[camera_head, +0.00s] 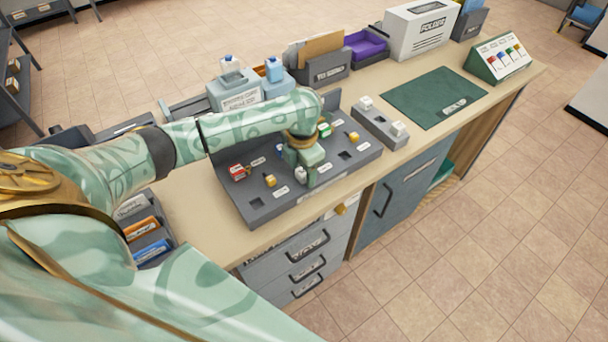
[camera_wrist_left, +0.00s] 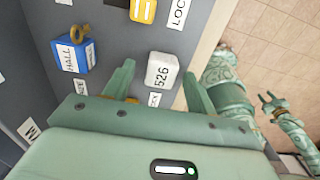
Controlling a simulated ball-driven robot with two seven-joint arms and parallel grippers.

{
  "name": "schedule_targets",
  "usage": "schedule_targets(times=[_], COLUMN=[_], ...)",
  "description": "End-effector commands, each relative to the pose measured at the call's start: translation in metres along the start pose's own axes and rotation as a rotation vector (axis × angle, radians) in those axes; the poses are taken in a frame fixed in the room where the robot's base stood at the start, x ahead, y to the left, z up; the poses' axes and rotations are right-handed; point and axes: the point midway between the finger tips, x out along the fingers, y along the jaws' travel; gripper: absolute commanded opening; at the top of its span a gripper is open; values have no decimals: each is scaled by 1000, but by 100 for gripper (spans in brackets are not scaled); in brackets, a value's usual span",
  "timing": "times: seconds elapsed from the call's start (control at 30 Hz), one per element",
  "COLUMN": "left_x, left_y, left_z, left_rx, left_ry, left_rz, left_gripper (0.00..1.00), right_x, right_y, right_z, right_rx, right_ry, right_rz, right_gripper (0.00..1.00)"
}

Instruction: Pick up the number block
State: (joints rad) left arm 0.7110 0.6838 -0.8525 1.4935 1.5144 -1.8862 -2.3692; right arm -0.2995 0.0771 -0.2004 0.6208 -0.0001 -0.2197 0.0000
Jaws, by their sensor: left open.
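The number block is a white block marked 526 (camera_wrist_left: 160,70) in the left wrist view, lying on the grey board between and just ahead of my left gripper's fingers. My left gripper (camera_wrist_left: 157,82) is open, one finger on each side of the block, and I see no clear contact. In the head view the left gripper (camera_head: 304,172) points down over the front of the board, with a small white block (camera_head: 300,174) at its fingers. The far side of the block is hidden. A small green claw (camera_wrist_left: 270,103), apparently my right gripper, shows at the right of the wrist view, too small to judge.
The grey board (camera_head: 262,210) also holds a blue HALL block with a key (camera_wrist_left: 72,54), a yellow block (camera_wrist_left: 143,10) and a red block (camera_head: 238,171). A grey holder with white blocks (camera_head: 380,124) stands to the right. The green mat (camera_head: 433,97) is mostly clear.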

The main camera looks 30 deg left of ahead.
Motion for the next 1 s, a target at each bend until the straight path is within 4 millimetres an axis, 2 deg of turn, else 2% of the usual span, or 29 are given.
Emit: schedule_targets(times=[0.03, 0.2, 0.5, 0.67, 0.8, 1.0], left_x=[-1, -1, -2, -13, -37, -82], left_y=[0, 0, 0, 0, 0, -34], left_z=[0, 0, 0, 0, 1, 17], left_rx=[0, 0, 0, 0, 0, 5], left_ry=[0, 0, 0, -2, -3, -6], left_rz=[0, 0, 0, 0, 1, 0], left_gripper=[56, 9, 8, 8, 8, 8], right_x=[0, 0, -1, -6, -16, -36], right_y=[0, 0, 1, 2, 4, 6], right_z=[0, 0, 1, 0, -2, -6], right_rx=[0, 0, 0, -1, -1, -2], right_ry=[0, 0, -1, 0, 4, 10], right_rz=[0, 0, 1, 3, 5, 9], right_gripper=[36, 36, 36, 36, 36, 36])
